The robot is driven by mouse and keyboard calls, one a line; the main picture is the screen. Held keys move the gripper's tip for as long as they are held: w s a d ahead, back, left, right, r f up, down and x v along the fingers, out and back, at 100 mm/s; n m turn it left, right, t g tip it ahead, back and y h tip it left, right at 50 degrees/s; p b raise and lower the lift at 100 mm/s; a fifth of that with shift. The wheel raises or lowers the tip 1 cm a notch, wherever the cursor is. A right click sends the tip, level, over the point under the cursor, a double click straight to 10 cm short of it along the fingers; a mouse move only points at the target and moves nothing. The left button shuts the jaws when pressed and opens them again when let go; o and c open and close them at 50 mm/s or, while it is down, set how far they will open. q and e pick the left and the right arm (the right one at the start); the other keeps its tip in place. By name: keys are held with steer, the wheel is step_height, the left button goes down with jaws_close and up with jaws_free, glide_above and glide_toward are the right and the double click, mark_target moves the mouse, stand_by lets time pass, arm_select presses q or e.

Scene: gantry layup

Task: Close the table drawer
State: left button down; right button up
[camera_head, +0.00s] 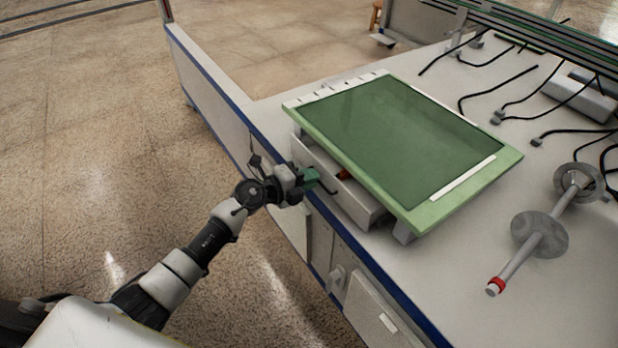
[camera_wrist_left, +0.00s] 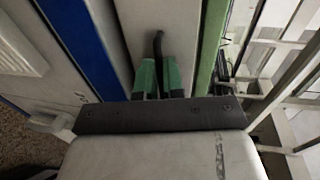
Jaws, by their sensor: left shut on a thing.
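The table drawer (camera_head: 354,205) is a light box under the green-framed light table, and it stands partly open. A dark inside and something orange-red show between its front and the panel above. Its dark handle (camera_head: 328,189) sticks out from the front; it also shows in the left wrist view (camera_wrist_left: 157,42). My left gripper (camera_head: 309,178), with green fingertips, is at the handle and shut on it. In the left wrist view the fingertips (camera_wrist_left: 160,78) close around the handle's near end. My right gripper is in neither view.
The green light table (camera_head: 400,125) lies above the drawer on the white workbench (camera_head: 510,290), which has a blue edge. A metal rod with discs (camera_head: 540,235) and black cables lie on the right. The floor (camera_head: 90,130) at left is clear.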

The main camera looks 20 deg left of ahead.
mark_target(320, 172)
arm_select(q)
steer(key=x, duration=0.3)
steer(key=shift+w+d+r+p, duration=0.25)
steer(key=shift+w+r+p, duration=0.05)
steer(key=shift+r+p, duration=0.1)
steer(key=c, duration=1.6)
jaws_free()
steer(key=o, duration=0.4)
steer(key=shift+w+f, duration=0.1)
steer(key=shift+c, duration=0.2)
